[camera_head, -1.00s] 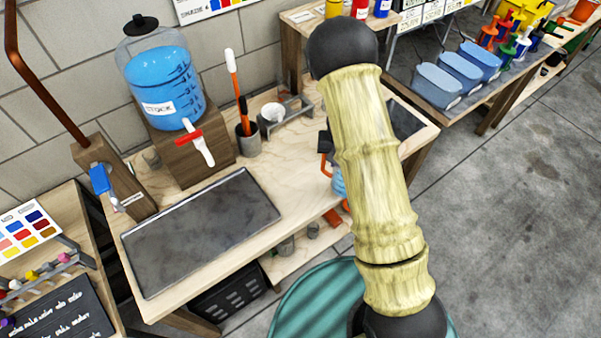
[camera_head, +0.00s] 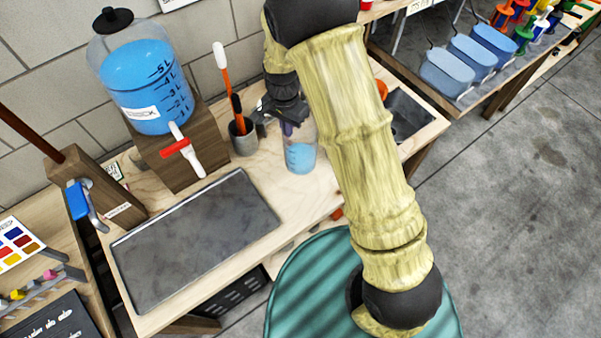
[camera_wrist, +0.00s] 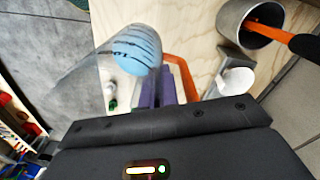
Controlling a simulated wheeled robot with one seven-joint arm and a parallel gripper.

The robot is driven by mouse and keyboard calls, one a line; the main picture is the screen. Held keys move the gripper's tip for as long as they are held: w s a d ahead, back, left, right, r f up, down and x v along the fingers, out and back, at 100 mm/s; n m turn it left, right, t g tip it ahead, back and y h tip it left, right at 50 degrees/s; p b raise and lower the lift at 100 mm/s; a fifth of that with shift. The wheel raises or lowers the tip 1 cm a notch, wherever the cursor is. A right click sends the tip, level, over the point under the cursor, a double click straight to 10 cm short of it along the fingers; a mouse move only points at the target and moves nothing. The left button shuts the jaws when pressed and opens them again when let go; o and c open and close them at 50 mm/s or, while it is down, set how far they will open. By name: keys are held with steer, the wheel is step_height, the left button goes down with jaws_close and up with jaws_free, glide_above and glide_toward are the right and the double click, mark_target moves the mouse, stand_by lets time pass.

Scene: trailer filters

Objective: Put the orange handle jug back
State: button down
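The orange handle jug is a clear jug (camera_head: 301,157) with blue liquid low inside, roughly upright over the workbench's middle in the head view. I cannot tell whether its base touches the wood. In the wrist view the clear jug (camera_wrist: 135,48) shows from above, with its orange handle (camera_wrist: 181,75) on the right. My gripper (camera_head: 289,124) is at its top. Its purple fingers (camera_wrist: 156,88) are close together at the jug's wall, beside the handle, and appear shut on it. The exact contact and the handle in the head view are hidden.
A blue-filled dispenser (camera_head: 148,88) with a red-handled tap stands on a wooden block at the left. A grey cup (camera_head: 243,139) with orange-handled tools is close to the jug. A dark tray (camera_head: 195,240) lies on the bench (camera_head: 312,196). Blue bins (camera_head: 447,76) stand at right.

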steer(key=shift+f+p, duration=0.85)
steer(key=shift+f, duration=2.15)
steer(key=shift+f+p, duration=0.65)
steer(key=shift+f, duration=1.35)
steer(key=shift+f, duration=0.15)
steer(key=c, duration=1.7)
jaws_free()
steer(key=shift+r, duration=0.25)
